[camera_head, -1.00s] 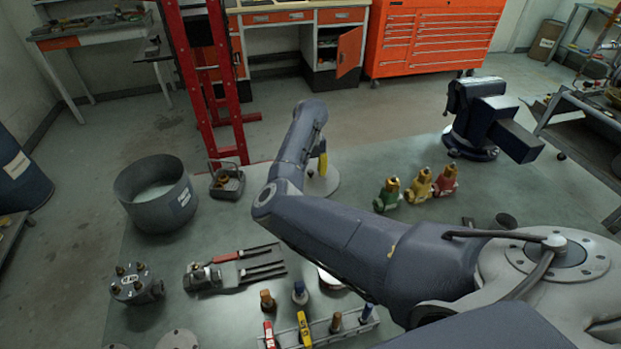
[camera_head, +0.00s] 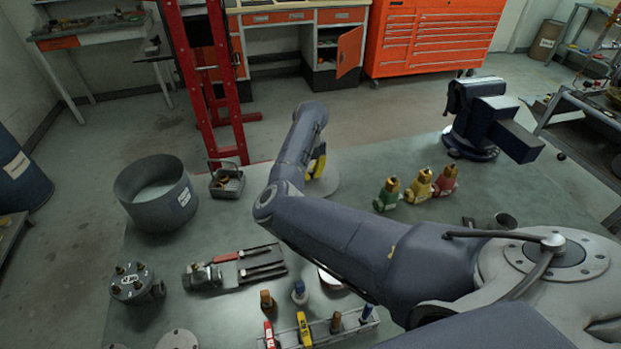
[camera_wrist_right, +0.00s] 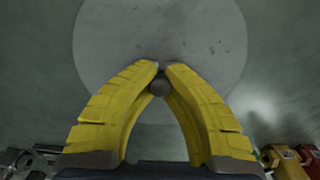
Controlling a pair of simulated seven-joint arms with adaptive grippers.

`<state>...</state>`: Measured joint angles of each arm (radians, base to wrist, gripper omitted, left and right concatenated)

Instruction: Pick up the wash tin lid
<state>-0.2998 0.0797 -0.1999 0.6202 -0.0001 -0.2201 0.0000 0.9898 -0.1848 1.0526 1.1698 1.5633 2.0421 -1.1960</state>
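The wash tin lid (camera_wrist_right: 215,45) is a flat grey disc with a small round knob (camera_wrist_right: 160,88) in the right wrist view. In the head view its edge (camera_head: 330,185) shows on the green-grey table, partly hidden by my right arm. My right gripper (camera_wrist_right: 163,66) is over the lid, its two yellow fingers drawn together around the knob with only a narrow gap at the tips. It also shows in the head view (camera_head: 317,166). The open grey wash tin (camera_head: 152,212) stands at the left. My left gripper is not in view.
A small caddy (camera_head: 227,181) stands right of the tin. Green, yellow and red valves (camera_head: 420,186) and a vise (camera_head: 490,120) are at the right. A tool tray (camera_head: 330,325) and a clamp-like fixture (camera_head: 240,267) are in front. My arm crosses the table's middle.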

